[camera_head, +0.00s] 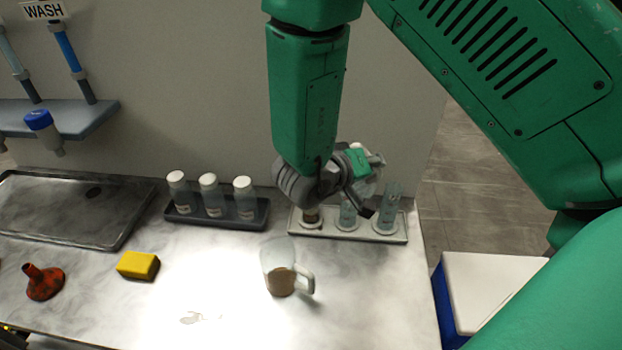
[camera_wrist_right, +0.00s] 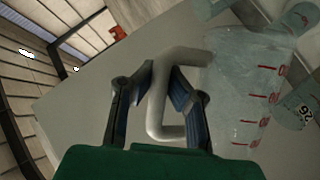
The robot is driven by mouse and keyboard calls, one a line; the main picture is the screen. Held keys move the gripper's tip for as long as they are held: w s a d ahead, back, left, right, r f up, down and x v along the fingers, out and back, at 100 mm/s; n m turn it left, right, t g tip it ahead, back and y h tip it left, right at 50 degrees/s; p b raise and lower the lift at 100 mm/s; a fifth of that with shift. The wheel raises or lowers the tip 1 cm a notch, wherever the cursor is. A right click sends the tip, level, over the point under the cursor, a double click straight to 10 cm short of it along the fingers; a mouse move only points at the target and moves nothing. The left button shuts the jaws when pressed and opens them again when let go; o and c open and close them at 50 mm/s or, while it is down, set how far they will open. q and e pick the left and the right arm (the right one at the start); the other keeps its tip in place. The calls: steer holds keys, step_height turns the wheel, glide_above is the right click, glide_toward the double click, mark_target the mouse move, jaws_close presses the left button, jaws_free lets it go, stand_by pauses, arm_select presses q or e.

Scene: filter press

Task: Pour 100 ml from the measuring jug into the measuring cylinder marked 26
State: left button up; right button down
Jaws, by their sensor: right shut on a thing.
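My right gripper (camera_head: 360,196) is over the tray at the back right of the bench. In the right wrist view its fingers (camera_wrist_right: 162,85) are shut on the white handle (camera_wrist_right: 158,112) of a clear measuring jug (camera_wrist_right: 237,85) with red marks. My wrist hides most of this jug in the head view. Its liquid level is hard to tell. The measuring cylinder marked 26 (camera_wrist_right: 293,113) is just beside the jug in the wrist view. In the head view, clear cylinders stand on the tray, one at its right end (camera_head: 391,208); their numbers are unreadable there. My left gripper is not in view.
A second jug (camera_head: 279,270) with brown liquid stands in front of the white tray (camera_head: 330,233). A dark rack (camera_head: 218,219) of white-capped bottles is left of it. A yellow sponge (camera_head: 138,265) and red funnel (camera_head: 44,283) lie further left.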

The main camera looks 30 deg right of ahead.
steer(key=shift+w+a+f+n, duration=0.25)
steer(key=shift+w+f+n, duration=0.05)
steer(key=shift+f, duration=0.1)
steer(key=shift+w+a+r+n+g+h, duration=0.15)
steer(key=shift+w+r+n+g+h, duration=0.1)
steer(key=shift+n+g+h, duration=0.05)
steer(key=shift+w+b, duration=0.1)
steer(key=shift+b, duration=0.25)
steer(key=shift+w+n, duration=0.3)
steer(key=shift+n, duration=0.1)
steer(key=shift+w+a+r+g+h+b, duration=0.15)
steer(key=shift+w+g+h+b, duration=0.15)
steer(key=shift+g+b, duration=0.1)
steer(key=shift+w+n, duration=0.15)
steer(key=shift+n, duration=0.25)
steer(key=shift+w+a+p, duration=0.2)
steer(key=shift+w+p, duration=0.1)
steer(key=shift+w, duration=0.15)
steer(key=shift+w+n+g, duration=0.2)
steer(key=shift+n+g, duration=0.1)
steer(key=shift+w+a+n+h+p, duration=0.3)
steer(key=shift+w+p, duration=0.15)
steer(key=shift+p, duration=0.1)
stand_by(0.5)
